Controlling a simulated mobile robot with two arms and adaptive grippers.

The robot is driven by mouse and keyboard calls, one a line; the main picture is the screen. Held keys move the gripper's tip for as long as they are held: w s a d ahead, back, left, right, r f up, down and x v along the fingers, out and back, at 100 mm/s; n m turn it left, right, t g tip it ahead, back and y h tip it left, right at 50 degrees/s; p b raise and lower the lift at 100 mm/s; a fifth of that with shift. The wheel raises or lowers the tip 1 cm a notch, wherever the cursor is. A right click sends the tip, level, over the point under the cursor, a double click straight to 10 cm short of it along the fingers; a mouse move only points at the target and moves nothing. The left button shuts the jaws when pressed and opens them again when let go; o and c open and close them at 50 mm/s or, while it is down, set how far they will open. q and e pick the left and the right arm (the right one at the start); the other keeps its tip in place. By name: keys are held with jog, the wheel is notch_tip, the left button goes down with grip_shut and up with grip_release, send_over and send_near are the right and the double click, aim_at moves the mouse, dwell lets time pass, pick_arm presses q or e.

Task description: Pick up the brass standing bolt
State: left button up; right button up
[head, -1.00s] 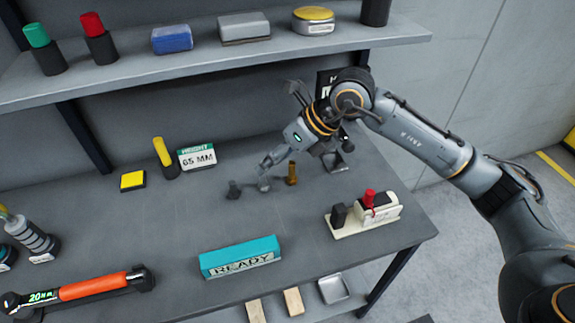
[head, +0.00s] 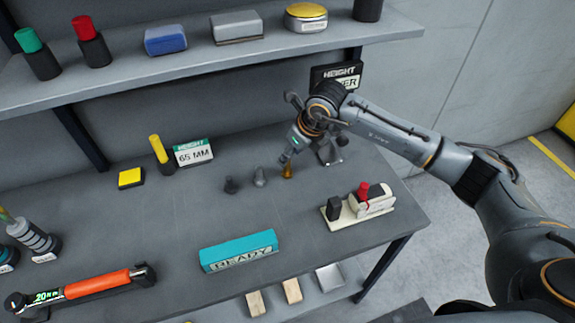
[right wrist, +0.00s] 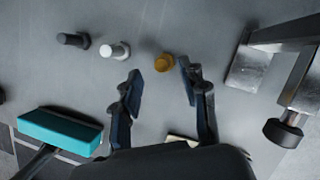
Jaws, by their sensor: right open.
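The brass bolt (head: 287,171) stands upright on the grey bench at the right end of a short row of bolts. It also shows in the right wrist view (right wrist: 164,62), just beyond the fingertips. My right gripper (head: 289,158) is above the brass bolt and partly covers it in the head view. In the right wrist view its two fingers (right wrist: 160,76) are open and apart, with the brass bolt lying between their lines. No contact shows. My left gripper is not in view.
A silver bolt (head: 260,177) and a dark bolt (head: 231,185) stand left of the brass one. A metal stand (right wrist: 262,66) is close on the right. A teal READY block (head: 239,250) and a cream fixture with a red knob (head: 362,200) lie nearer the front.

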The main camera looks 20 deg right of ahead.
aim_at(287, 166)
jog(key=p+x, duration=0.1)
jog(key=x, duration=0.2)
jog(key=shift+w+f, duration=0.35)
jog(key=shift+f, duration=0.15)
grip_shut()
jog(key=shift+r, duration=0.1)
